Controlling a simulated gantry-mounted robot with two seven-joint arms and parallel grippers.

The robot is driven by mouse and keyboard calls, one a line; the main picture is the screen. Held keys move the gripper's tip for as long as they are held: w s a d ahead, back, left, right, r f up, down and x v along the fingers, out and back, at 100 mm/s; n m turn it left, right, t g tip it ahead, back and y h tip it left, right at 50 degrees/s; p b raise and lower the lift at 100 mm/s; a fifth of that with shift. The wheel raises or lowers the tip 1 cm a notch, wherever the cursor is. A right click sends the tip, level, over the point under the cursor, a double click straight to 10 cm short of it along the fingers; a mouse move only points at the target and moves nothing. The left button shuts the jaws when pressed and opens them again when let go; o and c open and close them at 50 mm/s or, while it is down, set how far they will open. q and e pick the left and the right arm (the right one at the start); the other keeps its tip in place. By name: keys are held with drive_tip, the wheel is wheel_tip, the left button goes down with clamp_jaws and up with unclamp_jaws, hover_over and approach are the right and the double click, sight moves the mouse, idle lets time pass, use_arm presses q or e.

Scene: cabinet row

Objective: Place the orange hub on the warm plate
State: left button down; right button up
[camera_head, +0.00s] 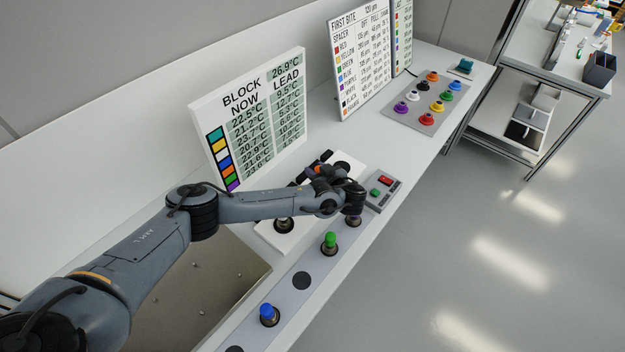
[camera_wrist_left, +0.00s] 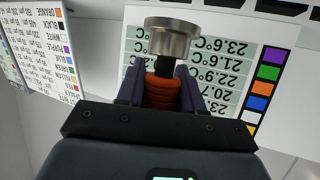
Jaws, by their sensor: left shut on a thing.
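The orange hub (camera_wrist_left: 161,92) shows in the left wrist view between the two fingers of my left gripper (camera_wrist_left: 160,84), with a silver metal cylinder at its outer end. My left gripper (camera_head: 318,170) is shut on it. In the head view the gripper is above a white plate (camera_head: 268,236) with dark round spots, and only a little orange shows there. Much of this plate is hidden by my arm. Which spot or plate is the warm one I cannot tell. My right gripper is not in view.
A temperature board (camera_head: 250,118) stands behind. A button box (camera_head: 383,190) is to the right. A tray (camera_head: 408,112) of coloured pieces lies farther off.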

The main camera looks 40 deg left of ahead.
use_arm(q)
drive_tip(key=shift+s+a+f, duration=0.1)
drive_tip(key=shift+a+f, duration=0.4)
drive_tip(key=shift+a, duration=0.2)
drive_tip(key=shift+f+b, duration=0.45)
drive_tip(key=shift+f, duration=1.55)
drive_tip(key=shift+f, duration=0.1)
drive_tip(key=shift+f, duration=0.15)
drive_tip(key=c, duration=0.7)
unclamp_jaws()
drive_tip(key=shift+r, duration=0.2)
